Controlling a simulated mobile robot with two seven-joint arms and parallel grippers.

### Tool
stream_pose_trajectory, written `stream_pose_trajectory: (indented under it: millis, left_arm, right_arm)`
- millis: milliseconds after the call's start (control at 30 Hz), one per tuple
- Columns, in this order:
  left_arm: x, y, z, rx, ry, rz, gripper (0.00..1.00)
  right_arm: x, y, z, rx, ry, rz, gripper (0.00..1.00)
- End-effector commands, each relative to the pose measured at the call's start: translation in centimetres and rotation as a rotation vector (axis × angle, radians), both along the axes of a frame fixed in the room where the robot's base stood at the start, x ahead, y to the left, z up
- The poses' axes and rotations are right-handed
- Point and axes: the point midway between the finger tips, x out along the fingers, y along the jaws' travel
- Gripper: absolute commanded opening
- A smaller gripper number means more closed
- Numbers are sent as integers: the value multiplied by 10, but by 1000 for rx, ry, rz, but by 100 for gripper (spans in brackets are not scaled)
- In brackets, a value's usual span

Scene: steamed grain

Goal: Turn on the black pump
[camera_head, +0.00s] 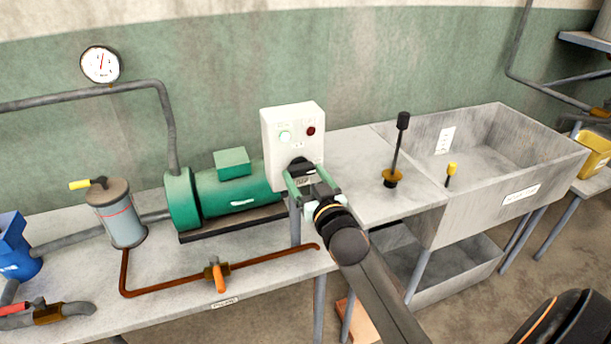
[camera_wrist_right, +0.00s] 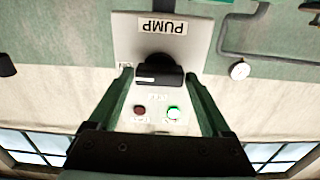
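A white control box (camera_head: 290,125) carries a green lamp (camera_head: 285,137), a red lamp (camera_head: 311,131) and a black knob (camera_head: 297,164). In the right wrist view the picture is upside down: the black knob (camera_wrist_right: 160,72) lies level under a PUMP label (camera_wrist_right: 162,27). There the green lamp (camera_wrist_right: 173,112) glows and the red lamp (camera_wrist_right: 139,112) looks dark. My right gripper (camera_head: 310,178) is at the box front, open, its fingers (camera_wrist_right: 158,85) on either side of the knob. Contact cannot be told. My left gripper is not in view.
A green motor pump (camera_head: 225,188) stands left of the box. A grey canister (camera_head: 122,215), a rusty pipe with an orange valve (camera_head: 219,278) and a blue part (camera_head: 15,250) are on the table. A black-handled lever (camera_head: 396,150) and a concrete sink (camera_head: 500,165) are at right.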

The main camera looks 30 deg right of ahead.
Motion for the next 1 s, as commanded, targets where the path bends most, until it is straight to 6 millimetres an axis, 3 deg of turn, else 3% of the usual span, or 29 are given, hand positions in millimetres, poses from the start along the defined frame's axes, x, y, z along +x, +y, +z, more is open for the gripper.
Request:
stream_pose_trajectory:
  millis: [133, 500, 1000]
  left_arm:
    - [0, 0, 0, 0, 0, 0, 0]
    - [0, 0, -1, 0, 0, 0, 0]
    - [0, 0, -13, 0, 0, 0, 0]
  right_arm:
    - [0, 0, 0, -2, 0, 0, 100]
    - [-8, 2, -1, -4, 2, 0, 100]
    - [-96, 23, -2, -2, 4, -1, 100]
